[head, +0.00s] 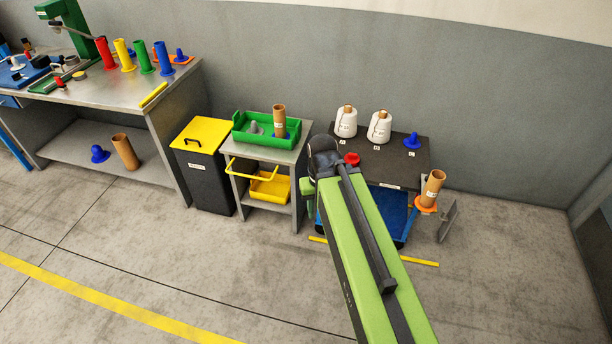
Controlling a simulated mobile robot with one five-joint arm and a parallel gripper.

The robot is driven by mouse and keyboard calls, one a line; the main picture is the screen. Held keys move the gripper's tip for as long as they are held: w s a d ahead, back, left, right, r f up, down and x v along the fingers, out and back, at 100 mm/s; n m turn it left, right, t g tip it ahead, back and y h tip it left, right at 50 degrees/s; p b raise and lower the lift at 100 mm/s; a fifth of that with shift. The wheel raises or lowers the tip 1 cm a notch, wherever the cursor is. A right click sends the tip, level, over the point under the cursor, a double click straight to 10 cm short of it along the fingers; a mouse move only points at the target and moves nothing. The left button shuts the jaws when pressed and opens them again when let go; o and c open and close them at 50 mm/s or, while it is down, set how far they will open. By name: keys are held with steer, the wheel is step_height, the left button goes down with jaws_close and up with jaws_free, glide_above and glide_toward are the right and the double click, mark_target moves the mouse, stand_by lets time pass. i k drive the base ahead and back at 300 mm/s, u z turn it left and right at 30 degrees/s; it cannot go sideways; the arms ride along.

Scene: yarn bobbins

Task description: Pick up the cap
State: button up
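Several caps are in view, and I cannot tell which one the task means. A blue cap (412,141) stands on the right part of the dark table. A red cap (352,158) sits near that table's left edge, close to my arm's far end. A grey cap (256,129) lies in the green tray. Another blue cap (99,153) is on the workbench's lower shelf, and another blue cap (180,55) is on the bench top. My arm reaches up from the bottom right to the dark table's left edge. Its far end hides my gripper, so I see no fingers.
Two white bobbins (379,128) stand at the dark table's (375,172) back. A brown tube (433,187) rests on an orange ring at its right. A green tray (238,137) tops the small cart beside a yellow-lidded bin (203,134). The floor in front is clear.

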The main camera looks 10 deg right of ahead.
mark_target(353, 159)
steer(key=u, duration=0.35)
steer(key=k, duration=0.25)
steer(key=z, duration=0.5)
steer(key=i, duration=1.7)
steer(key=u, duration=0.5)
steer(key=i, duration=0.4)
steer(key=u, duration=0.55)
